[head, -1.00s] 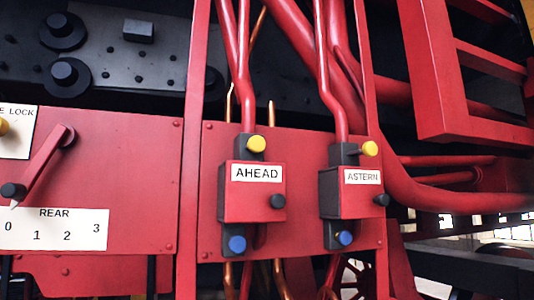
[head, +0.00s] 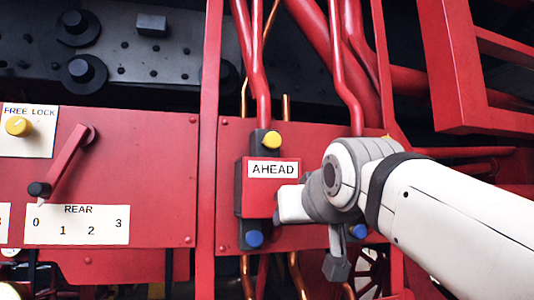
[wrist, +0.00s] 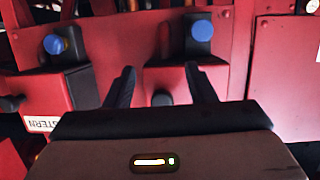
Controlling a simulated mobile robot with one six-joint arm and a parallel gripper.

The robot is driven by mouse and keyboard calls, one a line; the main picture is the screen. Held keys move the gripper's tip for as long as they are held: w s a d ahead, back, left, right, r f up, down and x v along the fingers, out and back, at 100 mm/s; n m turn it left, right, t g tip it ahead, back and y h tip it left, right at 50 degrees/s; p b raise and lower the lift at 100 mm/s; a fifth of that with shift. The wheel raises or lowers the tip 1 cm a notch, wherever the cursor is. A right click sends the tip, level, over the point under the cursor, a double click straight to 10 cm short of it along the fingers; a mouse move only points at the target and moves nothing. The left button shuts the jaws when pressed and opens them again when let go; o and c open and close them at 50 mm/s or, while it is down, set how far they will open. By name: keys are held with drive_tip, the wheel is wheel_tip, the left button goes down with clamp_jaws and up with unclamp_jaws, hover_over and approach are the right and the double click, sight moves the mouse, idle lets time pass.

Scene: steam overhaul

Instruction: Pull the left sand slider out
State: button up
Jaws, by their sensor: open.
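The left sand unit is a red AHEAD box (head: 257,205) on a dark upright bar. A yellow knob (head: 271,140) is at its top and a blue knob (head: 254,239) at its bottom. Its small dark front knob is hidden behind my gripper in the head view. In the wrist view, which is upside down, a dark knob (wrist: 162,98) shows between the fingers of my open gripper (wrist: 159,71). Contact cannot be told. The AHEAD unit's blue knob also shows there (wrist: 201,29).
The ASTERN unit, with its label (wrist: 41,124) and blue knob (wrist: 54,45), stands close beside, mostly behind my arm in the head view. A REAR lever (head: 66,162) and FREE LOCK knob (head: 18,126) are further left. Red pipes (head: 343,70) run above.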

sight(274, 140)
wheel_tip(274, 140, up, 14)
drive_tip(key=s+a+f+t+y, duration=0.1)
drive_tip(key=s+a+t+y, duration=0.1)
drive_tip(key=s+t, duration=0.1)
drive_tip(key=shift+n, duration=0.3)
drive_tip(key=p+x, duration=0.1)
drive_tip(key=x, duration=0.1)
drive_tip(key=p+x, duration=0.1)
drive_tip(key=x, duration=0.2)
drive_tip(key=r+p+x, duration=0.1)
drive_tip(key=x, duration=0.2)
clamp_jaws()
